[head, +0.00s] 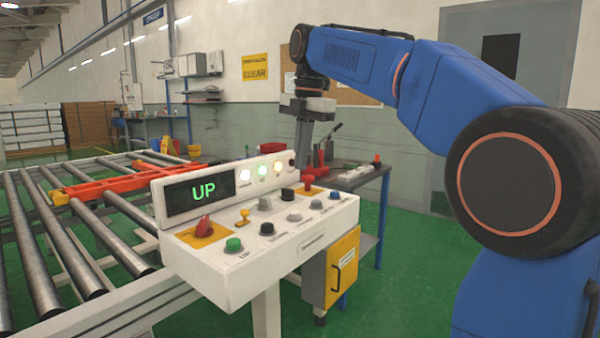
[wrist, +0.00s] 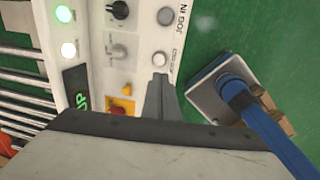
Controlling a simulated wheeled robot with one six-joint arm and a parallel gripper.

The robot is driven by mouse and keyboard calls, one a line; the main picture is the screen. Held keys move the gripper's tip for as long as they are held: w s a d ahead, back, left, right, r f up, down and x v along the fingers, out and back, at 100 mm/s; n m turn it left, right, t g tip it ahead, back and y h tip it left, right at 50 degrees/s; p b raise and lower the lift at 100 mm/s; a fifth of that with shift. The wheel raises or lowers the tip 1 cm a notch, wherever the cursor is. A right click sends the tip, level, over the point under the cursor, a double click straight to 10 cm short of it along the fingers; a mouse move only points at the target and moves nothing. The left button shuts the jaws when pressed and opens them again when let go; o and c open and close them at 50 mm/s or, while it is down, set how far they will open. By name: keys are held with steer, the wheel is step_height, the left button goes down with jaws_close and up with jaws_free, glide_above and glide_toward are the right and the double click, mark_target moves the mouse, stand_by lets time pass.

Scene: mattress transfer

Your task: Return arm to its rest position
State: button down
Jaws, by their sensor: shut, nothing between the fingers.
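My blue arm reaches in from the right in the head view, and my gripper (head: 301,164) hangs from its end with the fingers pointing down. The fingers are together and hold nothing. They are above or behind the right part of the white control panel (head: 285,258); I cannot tell the exact gap. In the wrist view my gripper (wrist: 160,76) shows as closed grey fingers over the panel, close to its lower buttons in the picture. The panel's display (head: 201,194) reads "UP" in green.
The panel carries a red switch (head: 204,225), a green button (head: 234,244) and lit lamps (head: 263,171). A roller conveyor (head: 107,240) with an orange frame (head: 90,189) lies left. A workbench (head: 368,176) stands behind. A yellow box (head: 342,267) hangs below the panel. Green floor is open in front.

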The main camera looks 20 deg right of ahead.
steer(key=shift+r, duration=0.35)
steer(key=shift+s, duration=0.1)
steer(key=s+d+f+m+t, duration=0.1)
steer(key=s+d+f+m, duration=0.3)
steer(key=s+f+m, duration=0.8)
steer(key=s+d+f+m+t, duration=0.2)
steer(key=s+d+f+m, duration=0.2)
steer(key=s+f+m, duration=0.9)
steer(key=s+f, duration=0.5)
steer(key=f, duration=0.4)
steer(key=shift+s+d+f+t+h, duration=0.2)
steer(key=shift+s+f+t+h, duration=0.1)
steer(key=shift+s+h, duration=0.1)
steer(key=shift+a, duration=0.1)
